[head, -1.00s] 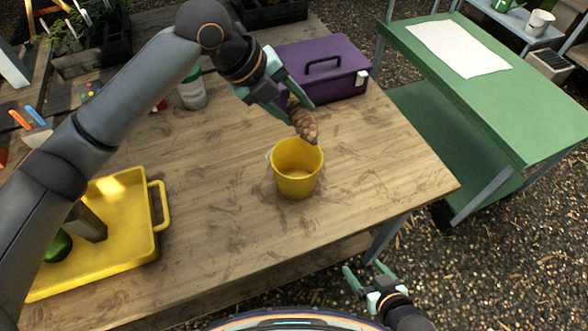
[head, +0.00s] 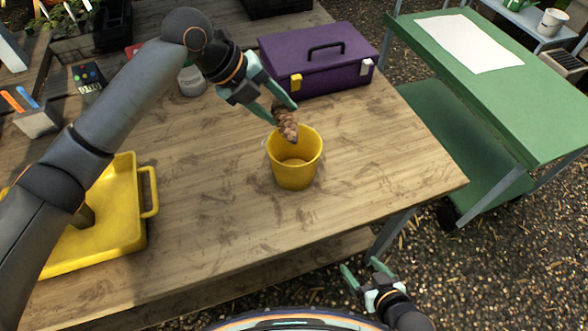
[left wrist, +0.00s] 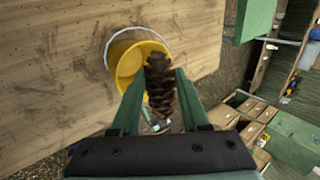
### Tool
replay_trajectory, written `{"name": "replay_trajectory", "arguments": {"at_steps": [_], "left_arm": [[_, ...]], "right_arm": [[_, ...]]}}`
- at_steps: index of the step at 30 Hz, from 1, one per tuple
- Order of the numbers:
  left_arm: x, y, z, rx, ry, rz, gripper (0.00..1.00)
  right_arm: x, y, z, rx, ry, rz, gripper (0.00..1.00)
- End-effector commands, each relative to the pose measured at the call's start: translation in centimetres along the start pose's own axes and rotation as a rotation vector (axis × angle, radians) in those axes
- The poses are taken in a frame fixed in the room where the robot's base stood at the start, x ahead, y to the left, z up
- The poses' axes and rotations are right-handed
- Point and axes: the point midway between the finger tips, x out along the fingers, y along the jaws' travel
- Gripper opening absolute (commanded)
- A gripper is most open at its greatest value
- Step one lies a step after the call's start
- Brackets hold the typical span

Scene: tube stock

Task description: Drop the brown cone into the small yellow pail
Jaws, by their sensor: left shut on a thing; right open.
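The brown cone (head: 286,124) is a scaly pine cone held between the fingers of my left gripper (head: 281,110). In the head view its lower tip overlaps the back rim of the small yellow pail (head: 294,172), which stands upright on the wooden table. In the left wrist view the cone (left wrist: 160,88) is between the green fingers and covers part of the pail (left wrist: 128,62). The visible part of the pail's inside looks empty. My right gripper (head: 369,279) is open and empty, off the table's front edge.
A purple toolbox (head: 320,62) stands behind the pail. A yellow tray (head: 112,225) lies at the left of the wooden table (head: 215,205). A green table (head: 500,90) with a white sheet (head: 468,43) stands at the right. The wood around the pail is clear.

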Motion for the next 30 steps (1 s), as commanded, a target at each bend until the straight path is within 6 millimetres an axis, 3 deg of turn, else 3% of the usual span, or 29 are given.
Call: {"name": "replay_trajectory", "arguments": {"at_steps": [3, 11, 12, 21, 30], "left_arm": [[0.85, 0.53, -0.01, 0.001, -0.001, -0.001, 0.00], [0.77, 0.47, -0.02, 0.001, 0.000, -0.001, 0.00], [0.77, 0.48, -0.02, 0.001, 0.000, -0.001, 0.46], [0.79, 0.50, -0.02, 0.001, 0.000, -0.001, 0.80], [0.57, 0.52, 0.00, 0.000, -0.001, 0.000, 0.80]], "right_arm": [[0.78, 0.06, 0.85, 0.000, 0.000, 0.000, 0.83], [0.72, 0.06, 0.79, 0.000, 0.000, 0.000, 0.83], [0.71, 0.06, 0.78, 0.000, 0.000, 0.000, 0.83], [0.72, 0.06, 0.78, -0.001, 0.000, 0.000, 0.83], [0.72, 0.07, 0.79, -0.001, 0.000, 0.000, 0.83]]}}
